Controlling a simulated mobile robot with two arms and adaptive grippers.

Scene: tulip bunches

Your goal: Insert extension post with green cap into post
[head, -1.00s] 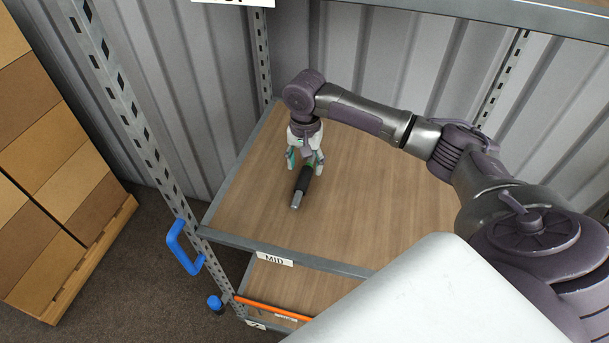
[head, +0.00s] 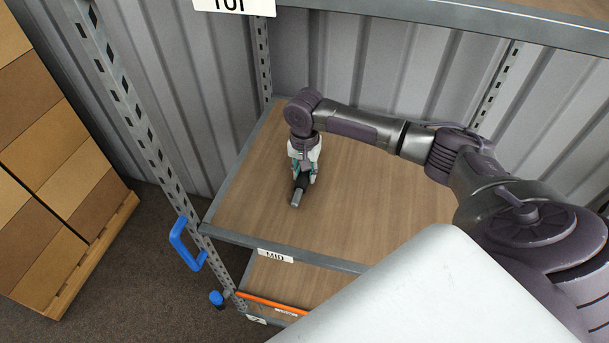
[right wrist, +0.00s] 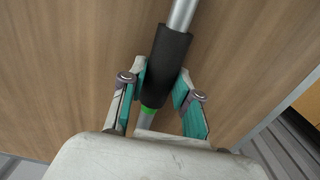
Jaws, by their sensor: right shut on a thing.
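The extension post (head: 297,198) lies on the wooden middle shelf (head: 375,195), with a silver end, a black sleeve (right wrist: 166,68) and a green ring (right wrist: 149,110) in the right wrist view. My right gripper (head: 303,180) points down over it and is shut on the black sleeve, one teal-padded finger on each side. The silver end sticks out towards the shelf's front edge in the head view. The perforated grey shelf upright (head: 150,150) stands to the left. I cannot tell which post is to receive the extension. My left gripper is not in view.
A blue handle (head: 187,244) is at the left upright, with a blue-tipped part (head: 216,299) below. An orange bar (head: 272,304) runs along the lower shelf. Stacked boxes (head: 60,170) stand at left. A shelf beam (head: 450,14) crosses above. The middle shelf is otherwise clear.

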